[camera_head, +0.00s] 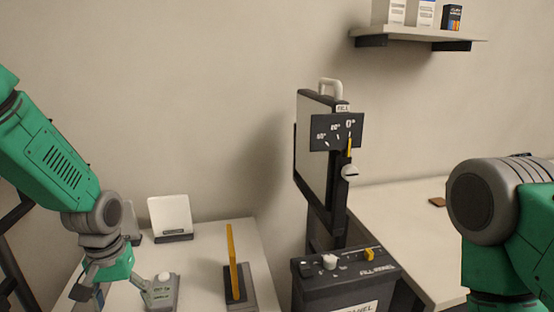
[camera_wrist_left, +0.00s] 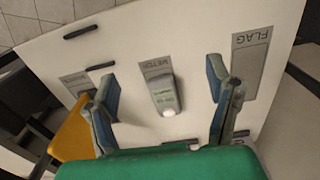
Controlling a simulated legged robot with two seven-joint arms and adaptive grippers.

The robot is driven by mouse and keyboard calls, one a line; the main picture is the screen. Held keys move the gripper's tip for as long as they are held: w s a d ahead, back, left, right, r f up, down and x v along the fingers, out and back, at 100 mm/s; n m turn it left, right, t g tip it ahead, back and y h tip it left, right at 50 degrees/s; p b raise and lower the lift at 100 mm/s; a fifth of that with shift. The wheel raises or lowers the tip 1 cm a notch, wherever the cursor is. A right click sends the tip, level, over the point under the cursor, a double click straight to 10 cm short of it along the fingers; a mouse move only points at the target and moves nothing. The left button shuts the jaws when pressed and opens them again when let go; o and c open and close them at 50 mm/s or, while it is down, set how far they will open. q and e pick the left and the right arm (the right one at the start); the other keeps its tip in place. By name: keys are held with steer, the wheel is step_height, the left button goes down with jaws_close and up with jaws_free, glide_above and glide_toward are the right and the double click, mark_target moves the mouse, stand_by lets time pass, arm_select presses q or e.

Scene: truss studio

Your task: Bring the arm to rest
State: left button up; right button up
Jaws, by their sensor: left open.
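My left gripper (camera_head: 100,292) is low at the left of the head view, over the left side of the white table (camera_head: 205,250). In the left wrist view this gripper (camera_wrist_left: 161,85) is open, with its two blue-grey fingers apart and nothing held. A small grey device with a white knob (camera_wrist_left: 162,92) stands on the table and appears between the fingers. It also shows in the head view (camera_head: 161,293), just right of the gripper. My right arm comes in at the right edge of the head view; its gripper is out of sight.
A yellow upright plate (camera_head: 232,262) stands right of the device. A white panel on a stand (camera_head: 170,214) is behind. A dark control panel (camera_head: 345,275) and a tall framed board (camera_head: 318,150) stand mid-view. A second white table (camera_head: 400,215) is at right, below a wall shelf (camera_head: 415,35).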

arm_select(q)
steer(key=s+d+f+m+b, duration=0.1)
steer(key=s+f+b, duration=0.2)
steer(key=s+f, duration=0.65)
steer(key=s+d+f+m+b, duration=0.15)
steer(key=s+f, duration=0.45)
steer(key=f, duration=0.7)
steer(key=s+f+b, duration=0.4)
steer(key=s+f, duration=0.2)
steer(key=s, duration=0.7)
steer(key=shift+t, duration=0.3)
